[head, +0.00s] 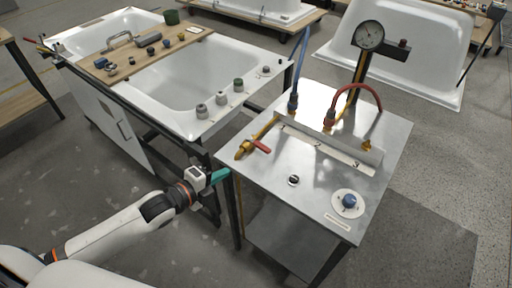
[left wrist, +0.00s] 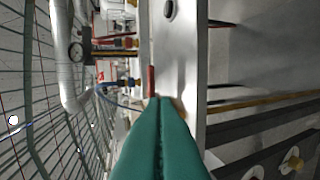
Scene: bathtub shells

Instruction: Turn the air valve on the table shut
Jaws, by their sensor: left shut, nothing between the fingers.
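A brass valve (head: 243,150) with a red lever (head: 261,146) sits at the left edge of the metal table (head: 300,215), at the end of a brass pipe. The lever points right, across the tabletop. A red part that looks like this lever (left wrist: 152,80) shows just beyond the fingertips in the left wrist view. My left gripper (head: 222,174), with teal fingers, is just left of the table's edge, below and left of the valve in the picture. Its fingers (left wrist: 160,98) are shut and empty, apart from the lever as far as I can tell. My right gripper is not in view.
The tabletop also bears a pressure gauge (head: 369,35) on a post, a red hose (head: 364,86), a blue hose (head: 301,55) and a blue knob (head: 349,200). A bathtub (head: 180,85) with a wooden board (head: 130,58) stands left. Bare floor lies in front.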

